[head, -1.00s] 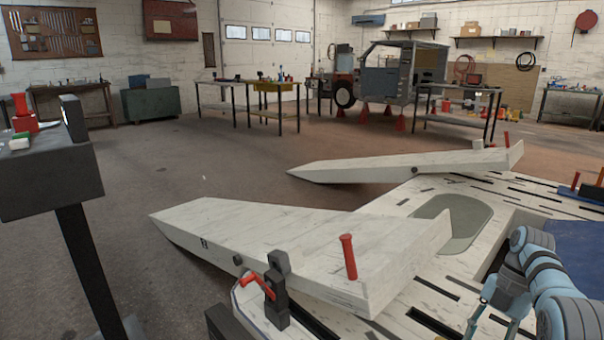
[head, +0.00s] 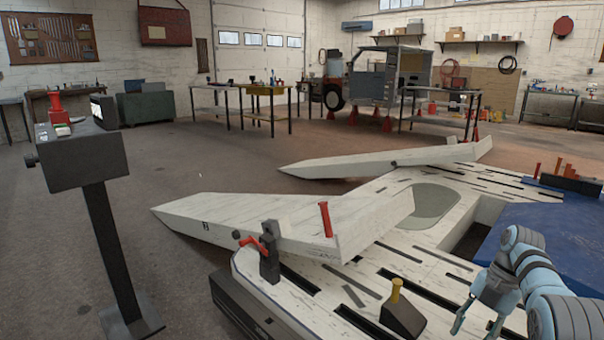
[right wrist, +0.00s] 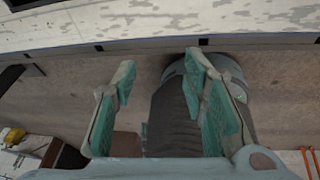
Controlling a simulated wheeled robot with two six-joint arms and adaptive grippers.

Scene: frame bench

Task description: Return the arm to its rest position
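My right arm (head: 545,285) comes in from the lower right of the head view, over the near right part of the slotted white bench. Its gripper (head: 477,326) points down, with its fingers spread and nothing seen between them. In the right wrist view the two teal fingers of the gripper (right wrist: 160,72) stand apart and empty. Behind them are brown floor and a dark ribbed cylinder that is probably part of my own body. My left arm and gripper are not in view.
The white frame bench (head: 450,215) carries two pointed beams, a nearer one (head: 280,220) and a farther one (head: 390,160). A red-handled clamp (head: 268,250) and a yellow-knobbed black block (head: 402,312) stand on it. A black pedestal (head: 85,160) is at left. Floor between is clear.

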